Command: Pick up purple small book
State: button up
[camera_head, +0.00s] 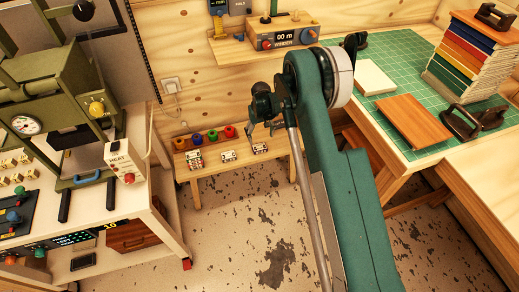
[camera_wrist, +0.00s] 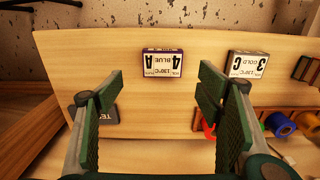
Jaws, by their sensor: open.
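A small book-like block with dark purple edges and a white label reading "4 BLUE A" (camera_wrist: 162,62) lies on the wooden bench in the wrist view. It appears upside down there, just beyond the gap between my fingertips. In the head view it seems to be the rightmost labelled block (camera_head: 260,148) on the low bench. My gripper (camera_wrist: 160,88) is open and empty, its two green-padded fingers apart on either side of the block's line. In the head view my gripper (camera_head: 266,130) hangs above the right end of that bench, partly hidden by my arm.
A block labelled "3 GOLD C" (camera_wrist: 248,65) lies to the right in the wrist view. A red roll (camera_wrist: 209,128) and a blue roll (camera_wrist: 280,124) sit nearby. A dark grey item (camera_wrist: 108,113) is partly behind the left finger. Stacked books (camera_head: 470,65) stand on the green mat.

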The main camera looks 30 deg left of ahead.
aim_at(259, 147)
jog(key=shift+s+a+f, duration=0.25)
jog(key=shift+a+f, duration=0.05)
jog(key=shift+f, duration=0.25)
jog(key=shift+f+b, duration=0.3)
jog(key=shift+f, duration=1)
jog(key=shift+w+f+b, duration=0.2)
jog(key=shift+f+b, duration=0.65)
jog(key=shift+f, duration=1.75)
jog(key=c, duration=1)
